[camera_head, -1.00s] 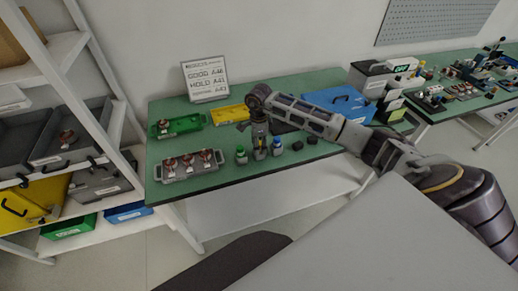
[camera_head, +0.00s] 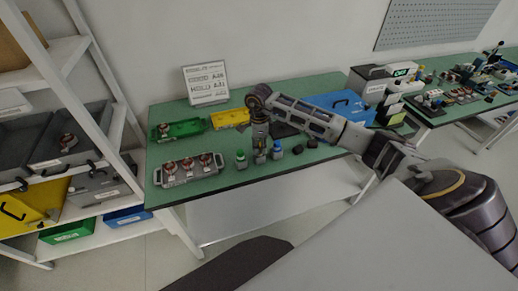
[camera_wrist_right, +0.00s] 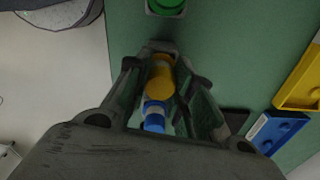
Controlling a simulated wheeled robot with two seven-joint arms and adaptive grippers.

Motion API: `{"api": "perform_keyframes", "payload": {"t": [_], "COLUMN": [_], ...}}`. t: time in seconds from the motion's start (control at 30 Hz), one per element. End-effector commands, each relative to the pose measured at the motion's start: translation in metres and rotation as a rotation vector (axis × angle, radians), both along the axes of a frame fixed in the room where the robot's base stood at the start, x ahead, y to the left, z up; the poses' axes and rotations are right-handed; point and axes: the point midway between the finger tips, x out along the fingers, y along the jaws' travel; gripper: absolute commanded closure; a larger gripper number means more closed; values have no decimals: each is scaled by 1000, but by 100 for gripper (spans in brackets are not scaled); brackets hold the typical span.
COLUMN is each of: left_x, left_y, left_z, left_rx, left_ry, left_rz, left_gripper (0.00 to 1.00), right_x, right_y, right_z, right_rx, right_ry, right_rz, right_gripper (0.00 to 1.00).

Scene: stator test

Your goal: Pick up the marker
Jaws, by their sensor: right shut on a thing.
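The marker (camera_wrist_right: 160,76) shows in the right wrist view as a short yellow-orange cylinder between my right fingers. My right gripper (camera_head: 260,158) is shut on it, pointing down at the front of the green table. In the head view the fingers mostly hide the marker. A green-capped piece (camera_head: 240,155) stands just left of the gripper, and a blue-capped piece (camera_head: 277,149) stands close on its right. The blue cap also shows in the wrist view (camera_wrist_right: 154,117), just below the marker. I cannot tell whether the marker still touches the table. My left gripper is not in view.
A grey tray (camera_head: 163,180) with several copper-wound parts lies at the left front of the green table (camera_head: 215,140). Green (camera_head: 196,121) and yellow (camera_head: 222,123) bins and a sign (camera_head: 205,84) stand behind. Small dark pieces (camera_head: 298,149) lie right of the gripper.

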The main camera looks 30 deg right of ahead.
Motion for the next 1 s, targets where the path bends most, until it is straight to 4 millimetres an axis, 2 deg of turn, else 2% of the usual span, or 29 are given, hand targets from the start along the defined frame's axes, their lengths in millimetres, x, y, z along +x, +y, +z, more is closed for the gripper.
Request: {"api": "perform_keyframes", "payload": {"t": [0.4, 0.6, 0.8, 1.0], "left_x": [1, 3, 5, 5], "left_y": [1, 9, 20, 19], "left_z": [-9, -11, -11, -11], "left_rx": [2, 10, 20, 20], "left_ry": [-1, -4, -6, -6], "left_rz": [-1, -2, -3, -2], "left_gripper": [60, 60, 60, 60], "right_x": [1, 1, 0, 0], "right_y": [0, 0, 0, 0], "right_z": [57, 77, 85, 86], "right_rx": [-1, 0, 0, 0], "right_ry": [-4, -2, -1, -1], "right_rz": [0, 1, 0, 0], "right_gripper": [98, 98, 98, 98]}}
